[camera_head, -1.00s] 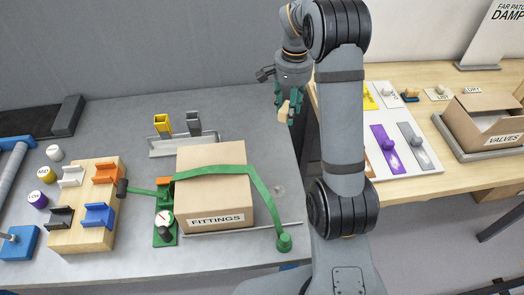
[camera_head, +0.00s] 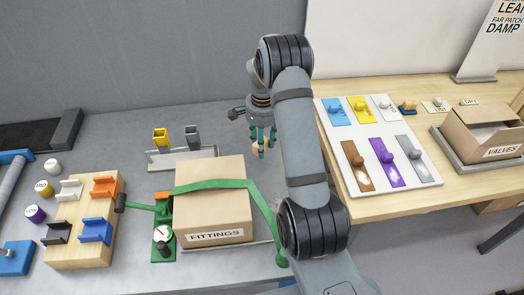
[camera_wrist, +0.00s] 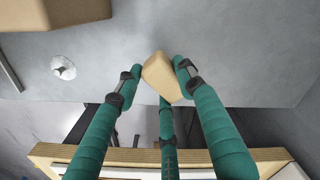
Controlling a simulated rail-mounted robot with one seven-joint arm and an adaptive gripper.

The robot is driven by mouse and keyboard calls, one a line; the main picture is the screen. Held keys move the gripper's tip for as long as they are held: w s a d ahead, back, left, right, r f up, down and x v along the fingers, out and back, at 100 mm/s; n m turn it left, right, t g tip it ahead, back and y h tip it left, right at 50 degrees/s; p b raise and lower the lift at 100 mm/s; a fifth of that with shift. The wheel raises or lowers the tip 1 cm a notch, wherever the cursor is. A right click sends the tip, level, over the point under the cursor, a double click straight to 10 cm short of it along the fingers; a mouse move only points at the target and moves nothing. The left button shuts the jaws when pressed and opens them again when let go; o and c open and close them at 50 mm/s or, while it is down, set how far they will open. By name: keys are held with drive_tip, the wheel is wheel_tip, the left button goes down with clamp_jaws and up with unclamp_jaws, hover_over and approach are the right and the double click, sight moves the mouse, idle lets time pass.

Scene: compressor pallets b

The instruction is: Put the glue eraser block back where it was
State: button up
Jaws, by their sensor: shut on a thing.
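A small tan block (camera_head: 256,149), which I take for the glue eraser block, is in my gripper (camera_head: 263,143). In the wrist view the block (camera_wrist: 160,76) is pinched between the green fingertips, with a third green finger behind it. It is held tilted above the grey bench (camera_head: 125,140), near the bench's right edge and behind and right of the FITTINGS box (camera_head: 215,205). In the wrist view there is clear grey surface around the block. How high it hangs is hard to tell.
A round whitish patch (camera_wrist: 64,68) lies on the bench beside the box. A green strap (camera_head: 215,184) crosses the box. A two-slot rack (camera_head: 182,158) stands behind it. The wooden table (camera_head: 440,190) at right holds a white board (camera_head: 405,140) with coloured plates and the VALVES box (camera_head: 485,130).

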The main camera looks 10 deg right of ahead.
wheel_tip(320, 180, down, 4)
drive_tip(key=shift+a+r+p, duration=0.1)
drive_tip(key=shift+p, duration=0.45)
drive_tip(key=shift+f, duration=0.2)
drive_tip(key=shift+f+b, duration=0.15)
drive_tip(key=shift+b, duration=0.15)
drive_tip(key=o, duration=1.1)
wheel_tip(320, 180, up, 12)
drive_tip(key=shift+r, duration=0.25)
